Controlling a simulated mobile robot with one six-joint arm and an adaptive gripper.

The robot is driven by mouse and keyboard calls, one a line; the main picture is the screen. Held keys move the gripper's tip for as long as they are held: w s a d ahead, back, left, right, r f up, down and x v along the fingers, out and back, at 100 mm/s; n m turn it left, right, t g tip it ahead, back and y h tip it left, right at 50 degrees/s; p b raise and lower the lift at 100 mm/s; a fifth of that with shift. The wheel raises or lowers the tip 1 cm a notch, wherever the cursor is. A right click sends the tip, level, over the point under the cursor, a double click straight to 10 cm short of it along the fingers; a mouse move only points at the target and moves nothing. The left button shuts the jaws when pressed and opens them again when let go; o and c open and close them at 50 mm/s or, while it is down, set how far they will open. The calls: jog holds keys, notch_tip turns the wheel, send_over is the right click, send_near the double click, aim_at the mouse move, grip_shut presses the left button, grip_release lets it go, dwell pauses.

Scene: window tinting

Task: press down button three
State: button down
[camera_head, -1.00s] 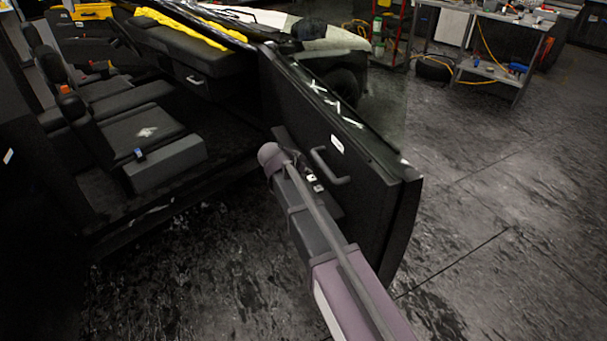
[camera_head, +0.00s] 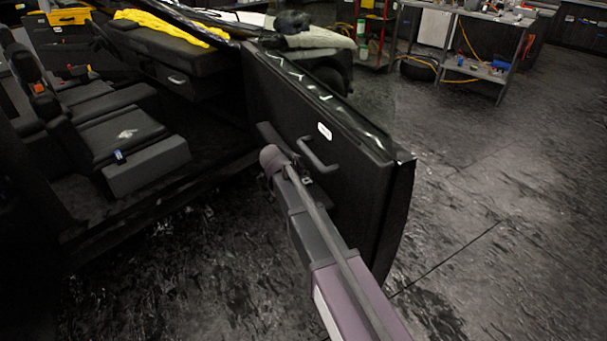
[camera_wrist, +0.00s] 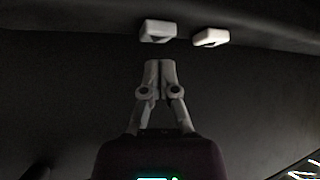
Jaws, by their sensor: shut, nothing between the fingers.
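Two small white buttons, a left one (camera_wrist: 158,31) and a right one (camera_wrist: 211,38), sit on a dark armrest strip in the wrist view. I cannot tell which of them is button three. My gripper (camera_wrist: 160,64) is shut and empty. Its fingertips appear just below the left button in the picture; whether they touch anything is unclear. In the head view my arm reaches to the inner side of the open black door (camera_head: 345,190). There the arm mostly hides the buttons, and the fingers are not visible.
A door pull handle (camera_head: 318,158) stands out close beside my arm. Car seats (camera_head: 115,140) are to the left inside the vehicle. A metal workbench (camera_head: 470,45) stands at the back right. The dark floor right of the door is clear.

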aim_at(305, 182)
jog(key=shift+f+b, duration=0.5)
jog(key=shift+f, duration=0.2)
jog(key=shift+f+b, duration=0.75)
jog(key=shift+f, duration=0.05)
jog(key=shift+s+f+b, duration=0.15)
jog(key=shift+b, duration=0.15)
notch_tip(305, 182, up, 5)
jog(key=p, duration=0.4)
jog(key=shift+f+p, duration=0.2)
jog(key=shift+p, duration=0.2)
jog(key=p+v, duration=0.6)
jog(key=v, duration=0.3)
jog(key=shift+s+a+r+p, duration=0.15)
jog(key=shift+s+a+p, duration=0.05)
jog(key=shift+p, duration=0.15)
